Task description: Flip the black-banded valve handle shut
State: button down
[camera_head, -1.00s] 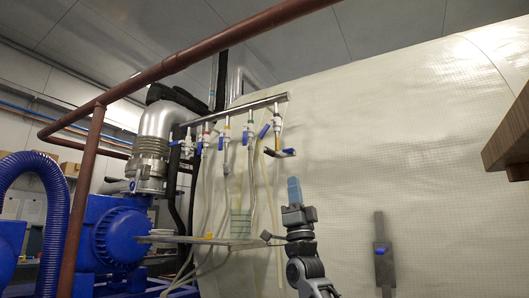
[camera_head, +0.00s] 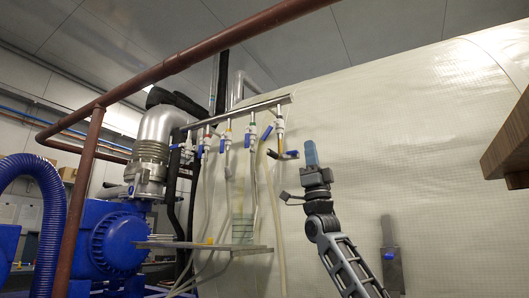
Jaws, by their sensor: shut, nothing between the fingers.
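A row of several small valves with blue handles hangs from a metal manifold bar (camera_head: 240,110). Coloured bands show on some of them; which one has the black band is too small to tell. The leftmost valve (camera_head: 188,146) is partly lost against dark hoses. My gripper (camera_head: 311,153) has blue fingers, pointing up and shut with nothing between them. In the picture it is just right of the rightmost handle; whether they touch is unclear.
Pale hoses hang below the valves to a small shelf (camera_head: 205,245). A brown pipe (camera_head: 200,52) crosses above and left. A blue pump (camera_head: 108,240) stands at left, a wooden ledge (camera_head: 508,145) at right. The pale chamber wall (camera_head: 420,150) fills the background.

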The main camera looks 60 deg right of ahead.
aim_at(269, 130)
jog(key=i+l, duration=0.65)
jog(key=i, duration=0.1)
